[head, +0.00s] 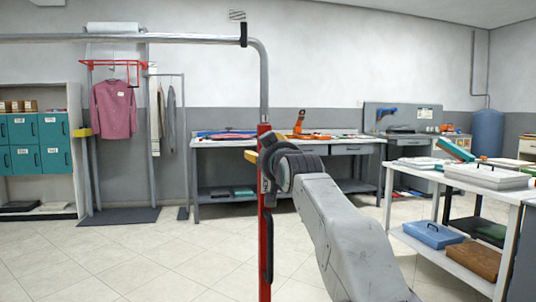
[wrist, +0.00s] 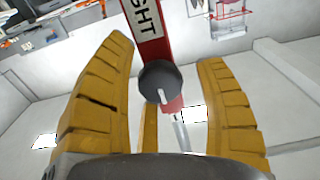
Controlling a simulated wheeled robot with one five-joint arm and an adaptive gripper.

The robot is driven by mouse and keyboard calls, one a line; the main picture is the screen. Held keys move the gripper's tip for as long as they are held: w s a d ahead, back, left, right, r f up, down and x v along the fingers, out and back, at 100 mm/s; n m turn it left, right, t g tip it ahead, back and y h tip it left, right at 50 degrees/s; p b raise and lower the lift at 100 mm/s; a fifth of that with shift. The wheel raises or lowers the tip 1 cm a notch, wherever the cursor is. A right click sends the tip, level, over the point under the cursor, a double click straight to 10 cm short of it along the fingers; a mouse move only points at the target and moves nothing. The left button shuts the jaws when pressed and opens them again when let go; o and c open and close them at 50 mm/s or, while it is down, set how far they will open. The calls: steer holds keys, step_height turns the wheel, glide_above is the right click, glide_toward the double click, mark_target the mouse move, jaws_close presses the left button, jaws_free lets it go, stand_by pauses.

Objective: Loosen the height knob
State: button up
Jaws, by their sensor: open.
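The height knob (wrist: 160,82) is a dark round knob with a white pointer mark. My gripper (wrist: 165,60) has yellow ribbed fingers, open on either side of the knob. Gaps show between knob and fingers, so it is not gripped. In the head view the red post (head: 265,230) stands upright and my gripper (head: 262,158) is at its upper part. The knob and most of the fingers are hidden there by my wrist.
A grey rail (head: 150,39) bends down to the post. A garment rack with a pink shirt (head: 114,108) stands back left. A workbench (head: 230,143) is behind the post; a white table (head: 420,172) with boxes is at right. The tiled floor at left is clear.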

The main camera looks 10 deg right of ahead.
steer(key=c, duration=1.2)
steer(key=n+p, duration=0.1)
steer(key=n, duration=0.3)
steer(key=shift+r+n+p, duration=0.15)
steer(key=shift+n+p, duration=0.15)
steer(key=shift+n, duration=0.1)
steer(key=n+p, duration=0.1)
steer(key=n, duration=0.3)
steer(key=n+p, duration=0.1)
steer(key=n, duration=0.4)
steer(key=shift+n+p, duration=0.3)
steer(key=shift+n, duration=1.6)
